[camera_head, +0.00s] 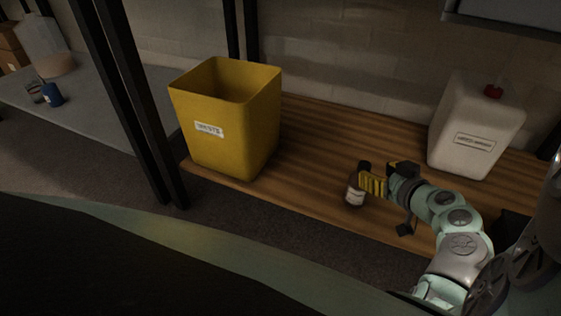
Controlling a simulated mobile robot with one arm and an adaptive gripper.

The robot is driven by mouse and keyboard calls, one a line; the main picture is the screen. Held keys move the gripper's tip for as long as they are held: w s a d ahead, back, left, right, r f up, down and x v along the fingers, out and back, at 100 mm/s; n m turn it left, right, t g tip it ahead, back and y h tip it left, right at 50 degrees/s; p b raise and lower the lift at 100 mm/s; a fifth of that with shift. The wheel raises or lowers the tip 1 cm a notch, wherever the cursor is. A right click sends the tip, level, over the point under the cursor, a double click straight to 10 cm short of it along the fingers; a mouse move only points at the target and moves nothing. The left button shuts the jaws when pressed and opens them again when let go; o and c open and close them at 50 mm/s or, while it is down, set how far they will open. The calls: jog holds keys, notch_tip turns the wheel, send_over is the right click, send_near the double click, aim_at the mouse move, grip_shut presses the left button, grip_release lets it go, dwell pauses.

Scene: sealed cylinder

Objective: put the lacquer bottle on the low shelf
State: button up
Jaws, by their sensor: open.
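A small dark bottle with a black cap and a pale label, which looks like the lacquer bottle (355,192), is upright at the front part of the low wooden shelf (310,160). My gripper (368,183), with yellow-and-black fingers, is open right beside the bottle on its right side. The fingers overlap the bottle's right edge in this view. I cannot tell whether they touch it or reach around it.
A yellow waste bin (225,120) stands on the shelf's left part. A white jerrycan (474,128) with a red cap stands at the back right. Black uprights (125,95) rise at the left. Bare shelf lies between bin and bottle. A grey surface (105,100) at left holds a blue can (52,95).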

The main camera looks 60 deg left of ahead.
jog(key=p+v, duration=0.1)
jog(key=v, duration=0.5)
jog(key=shift+d+p, duration=0.3)
jog(key=shift+p, duration=0.1)
